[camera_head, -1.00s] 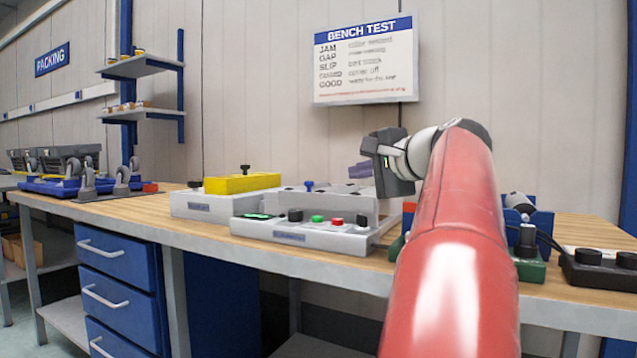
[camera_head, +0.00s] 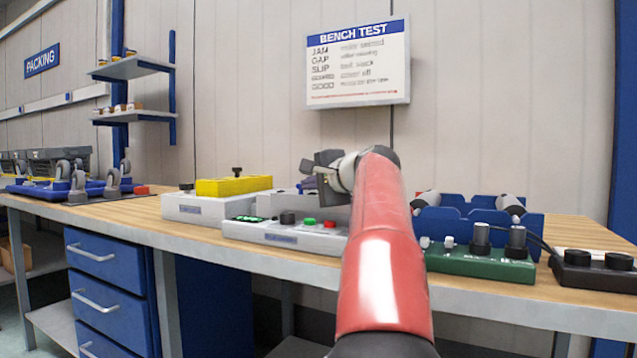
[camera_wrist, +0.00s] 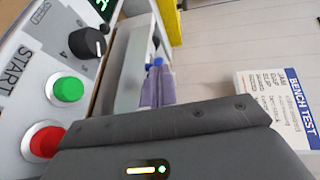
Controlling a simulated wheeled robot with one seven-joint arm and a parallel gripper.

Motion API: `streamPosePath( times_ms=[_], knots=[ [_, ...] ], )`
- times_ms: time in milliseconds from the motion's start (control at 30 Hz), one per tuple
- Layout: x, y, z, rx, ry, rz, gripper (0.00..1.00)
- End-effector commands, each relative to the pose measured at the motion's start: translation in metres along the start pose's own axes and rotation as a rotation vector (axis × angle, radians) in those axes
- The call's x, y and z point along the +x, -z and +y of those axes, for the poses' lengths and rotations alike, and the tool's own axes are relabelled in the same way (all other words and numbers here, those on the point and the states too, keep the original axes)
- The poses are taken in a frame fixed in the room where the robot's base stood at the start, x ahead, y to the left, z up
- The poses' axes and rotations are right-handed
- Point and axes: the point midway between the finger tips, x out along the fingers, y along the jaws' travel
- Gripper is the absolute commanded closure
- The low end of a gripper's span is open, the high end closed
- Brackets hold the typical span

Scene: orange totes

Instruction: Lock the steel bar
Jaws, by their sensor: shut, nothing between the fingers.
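My gripper (camera_head: 308,178) hangs above the grey and white test fixture in the head view. In the wrist view, its two purple fingers (camera_wrist: 157,84) lie side by side, shut and empty. A grey steel-coloured bar or housing (camera_head: 283,201) lies behind the control panel, partly behind my arm. It also shows in the wrist view (camera_wrist: 130,72), beside the fingers. A small blue knob (camera_wrist: 156,62) shows just past the fingertips. I cannot tell whether the fingers touch it. Which part is the lock cannot be told.
The control panel (camera_head: 283,240) has a green button (camera_head: 309,223), a red button (camera_head: 329,224) and a black dial (camera_head: 288,218). A yellow block (camera_head: 234,185) sits on a white box to the left. A green box with black knobs (camera_head: 478,262) stands right of my arm.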

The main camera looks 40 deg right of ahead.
Motion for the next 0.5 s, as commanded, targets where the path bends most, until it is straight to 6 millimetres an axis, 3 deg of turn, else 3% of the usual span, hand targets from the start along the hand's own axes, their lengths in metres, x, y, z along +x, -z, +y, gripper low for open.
streamPosePath(
  times_ms=[333, 500],
  knots=[
    [0.002, -0.001, -0.001, 0.0, 0.0, 0.0, 1.0],
    [0.018, -0.01, -0.007, 0.001, -0.002, -0.004, 1.0]
  ],
)
